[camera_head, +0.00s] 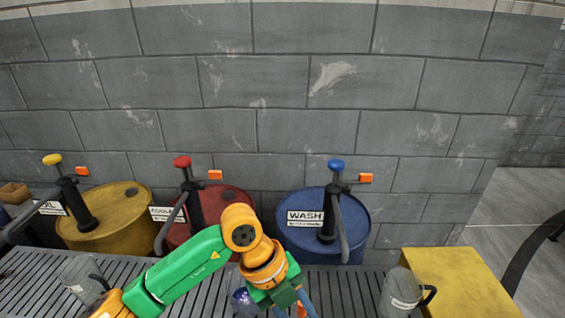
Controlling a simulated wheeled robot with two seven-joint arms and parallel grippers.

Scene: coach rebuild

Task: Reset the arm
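My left arm, green and orange, comes in from the lower left and bends down near the bottom middle. My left gripper (292,303) points down in front of the blue drum, over the slatted grey bench. Its fingertips are cut off by the lower edge, so I cannot see whether it is open or holds anything. My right arm and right gripper are not in view.
Yellow (117,207), red (234,194) and blue (352,214) drums with hand pumps stand along the block wall. Grey jugs stand at left (76,272) and right (399,288) on the slatted bench (344,287). A yellow block (458,280) is at right. A small purple-blue object (242,299) is partly hidden.

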